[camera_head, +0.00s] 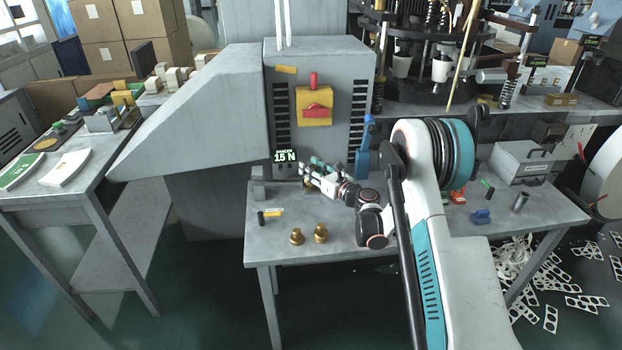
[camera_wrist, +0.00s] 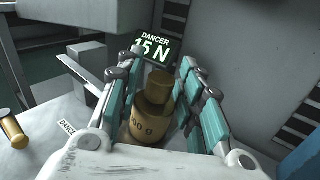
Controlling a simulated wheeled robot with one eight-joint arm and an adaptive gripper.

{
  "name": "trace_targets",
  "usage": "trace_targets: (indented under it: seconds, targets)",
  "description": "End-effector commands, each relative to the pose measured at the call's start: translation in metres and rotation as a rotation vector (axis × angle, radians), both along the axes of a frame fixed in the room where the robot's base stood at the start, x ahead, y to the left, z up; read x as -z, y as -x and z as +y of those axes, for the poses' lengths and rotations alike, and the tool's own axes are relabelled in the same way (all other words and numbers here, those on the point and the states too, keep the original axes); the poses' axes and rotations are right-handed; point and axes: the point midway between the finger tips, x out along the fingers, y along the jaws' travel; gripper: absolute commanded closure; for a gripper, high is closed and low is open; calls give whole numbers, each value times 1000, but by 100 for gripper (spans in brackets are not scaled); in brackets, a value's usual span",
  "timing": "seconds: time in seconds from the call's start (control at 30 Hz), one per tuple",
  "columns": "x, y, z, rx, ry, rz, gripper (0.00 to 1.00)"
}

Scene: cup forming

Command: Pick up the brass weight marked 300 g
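A brass weight (camera_wrist: 152,108) with a narrower knob on top stands between the fingers of my gripper (camera_wrist: 165,88) in the wrist view. Its marking is partly hidden and seems to end in "0 g", so I cannot read the full number. The fingers stand apart on both sides of it, with a gap visible on the right. In the head view my gripper (camera_head: 311,176) is low over the table's back, and only a little of this weight (camera_head: 308,188) shows below it. Two more brass weights, left (camera_head: 297,237) and right (camera_head: 320,233), stand near the front edge, their markings unreadable.
A grey machine with a "DANCER 15 N" display (camera_head: 286,156) rises close behind my gripper. A grey bracket (camera_head: 259,183) stands to the left. The front middle of the table (camera_head: 345,252) is bare.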

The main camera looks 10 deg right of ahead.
Motion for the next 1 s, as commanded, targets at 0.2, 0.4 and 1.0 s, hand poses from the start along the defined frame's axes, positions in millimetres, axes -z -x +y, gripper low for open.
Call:
trace_targets:
  seconds: [0.2, 0.4, 1.0]
  targets:
    - [0, 0, 0, 0, -1, 1, 99]
    - [-2, 0, 0, 0, 0, 0, 99]
    - [-114, 0, 0, 0, 0, 0, 100]
